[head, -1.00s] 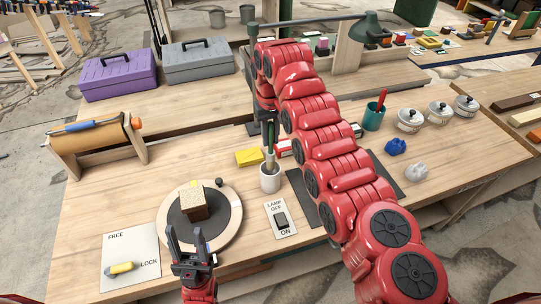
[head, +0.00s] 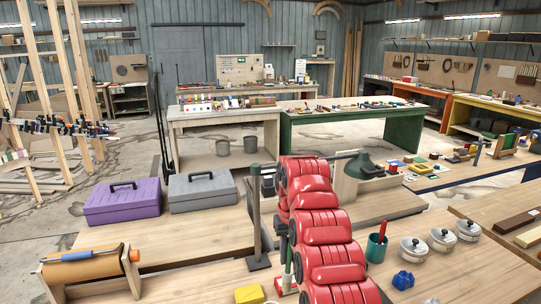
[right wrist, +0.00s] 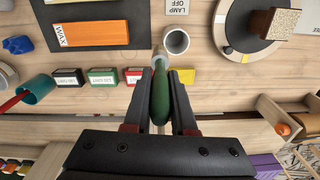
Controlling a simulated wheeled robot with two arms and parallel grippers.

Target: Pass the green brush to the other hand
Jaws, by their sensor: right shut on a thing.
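The green brush (right wrist: 160,98) is held upright between the fingers of my right gripper (right wrist: 164,82), which is shut on its handle. In the right wrist view its far end lies close to the rim of the pale cup (right wrist: 177,41); I cannot tell its height above the bench. The cup's opening looks empty. In the head view the right gripper (head: 283,228) is largely hidden by my red arm, and a sliver of the brush (head: 288,268) shows below it. My left gripper is out of view.
A yellow block (right wrist: 187,76) and several small labelled boxes (right wrist: 102,77) lie near the cup. A round turntable (right wrist: 236,38) carries a brown block. A teal cup (head: 376,248) stands right of my arm. Purple (head: 122,203) and grey (head: 202,191) toolboxes stand behind.

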